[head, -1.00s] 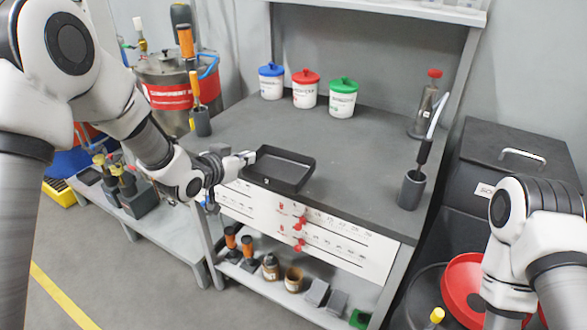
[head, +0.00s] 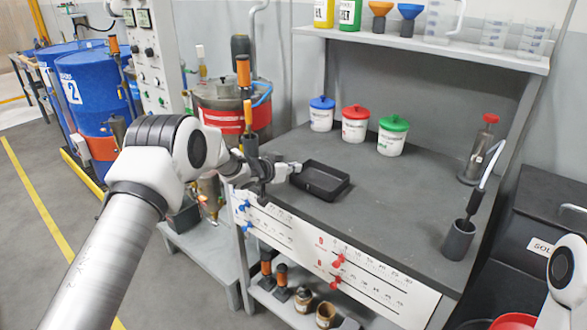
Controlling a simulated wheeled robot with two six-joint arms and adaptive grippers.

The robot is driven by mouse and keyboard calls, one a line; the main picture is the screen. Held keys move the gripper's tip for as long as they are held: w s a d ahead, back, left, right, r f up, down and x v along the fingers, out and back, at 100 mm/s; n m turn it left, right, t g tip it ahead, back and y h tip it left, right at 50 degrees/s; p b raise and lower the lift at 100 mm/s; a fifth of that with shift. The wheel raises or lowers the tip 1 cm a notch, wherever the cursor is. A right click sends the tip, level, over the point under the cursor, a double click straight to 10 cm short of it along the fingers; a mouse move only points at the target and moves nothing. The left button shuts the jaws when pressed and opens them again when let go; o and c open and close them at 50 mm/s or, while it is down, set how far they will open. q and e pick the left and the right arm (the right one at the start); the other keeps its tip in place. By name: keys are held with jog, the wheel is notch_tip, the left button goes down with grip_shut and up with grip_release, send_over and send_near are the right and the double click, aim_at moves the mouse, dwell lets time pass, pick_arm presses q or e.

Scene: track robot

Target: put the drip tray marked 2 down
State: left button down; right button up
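The drip tray (head: 322,182) is a shallow black rectangular tray at the left front of the grey bench top (head: 400,212). No number can be read on it. My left gripper (head: 292,170) comes in from the left and is shut on the tray's left end. The tray is level and low over the bench; I cannot tell whether its underside touches the top. My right gripper is out of view; only part of the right arm shows at the right edge.
Pots with blue (head: 321,115), red (head: 355,125) and green (head: 392,136) lids stand behind the tray. A dark cup with a brush (head: 458,240) and a red-topped bottle (head: 478,150) stand at the right. The bench top right of the tray is clear.

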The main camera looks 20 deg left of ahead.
pick_arm(q)
jog(key=shift+w+f, duration=0.1)
jog(key=shift+f, duration=0.3)
jog(key=c, duration=1.3)
grip_release()
jog(key=shift+f, duration=0.1)
